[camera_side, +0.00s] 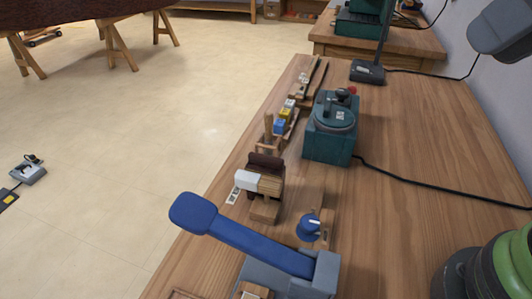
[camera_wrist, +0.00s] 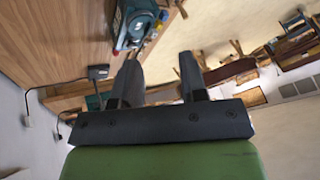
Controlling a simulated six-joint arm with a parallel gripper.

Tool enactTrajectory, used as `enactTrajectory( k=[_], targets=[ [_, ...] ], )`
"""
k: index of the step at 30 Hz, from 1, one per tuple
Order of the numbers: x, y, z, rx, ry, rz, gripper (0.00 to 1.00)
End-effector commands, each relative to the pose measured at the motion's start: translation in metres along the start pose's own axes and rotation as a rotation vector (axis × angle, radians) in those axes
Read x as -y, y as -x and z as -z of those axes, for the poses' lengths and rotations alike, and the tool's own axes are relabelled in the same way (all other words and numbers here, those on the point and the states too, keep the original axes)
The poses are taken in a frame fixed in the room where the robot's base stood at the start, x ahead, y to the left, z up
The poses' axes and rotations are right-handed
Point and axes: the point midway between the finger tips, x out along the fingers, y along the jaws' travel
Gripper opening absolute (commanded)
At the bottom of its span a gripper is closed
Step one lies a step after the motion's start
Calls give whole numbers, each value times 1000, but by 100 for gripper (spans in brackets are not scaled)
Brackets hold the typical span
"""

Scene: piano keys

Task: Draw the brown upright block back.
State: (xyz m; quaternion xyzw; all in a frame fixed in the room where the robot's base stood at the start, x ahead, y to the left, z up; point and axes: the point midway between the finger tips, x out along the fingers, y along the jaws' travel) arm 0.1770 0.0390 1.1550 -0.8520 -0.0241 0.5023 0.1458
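In the side view, a dark brown block (camera_side: 266,161) stands at the back of a small wooden key assembly near the table's left edge. A white key piece (camera_side: 248,181) and light wooden strips (camera_side: 269,186) are right in front of it. A slimmer tan upright piece (camera_side: 268,126) stands farther back; I cannot tell for certain which is the task's block. In the wrist view, my gripper (camera_wrist: 158,72) has its two dark fingers spread apart with nothing between them. The fingers do not show in the side view, and I cannot make out the brown block in the wrist view.
A teal machine (camera_side: 331,130) with a cable stands behind and right of the keys; it also shows in the wrist view (camera_wrist: 131,22). A blue lever (camera_side: 245,238) on a grey tool is in front. Blue and yellow pieces (camera_side: 283,119) lie beyond. The table's right-middle is mostly clear.

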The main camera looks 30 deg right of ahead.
Motion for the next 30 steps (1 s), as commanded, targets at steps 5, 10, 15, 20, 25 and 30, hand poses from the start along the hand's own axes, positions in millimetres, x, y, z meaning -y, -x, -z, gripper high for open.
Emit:
enactTrajectory(
  k=[5, 10, 15, 20, 25, 30],
  targets=[
    [33, -29, 44, 153, 228, -11, 39],
    [68, -73, 71, 286, 444, -19, 39],
    [103, -130, 78, 413, 654, -26, 39],
    [129, -181, 69, 510, 818, -31, 39],
    [143, -212, 56, 566, 917, -33, 39],
    [144, -224, 50, 582, 942, -35, 39]
  ],
)
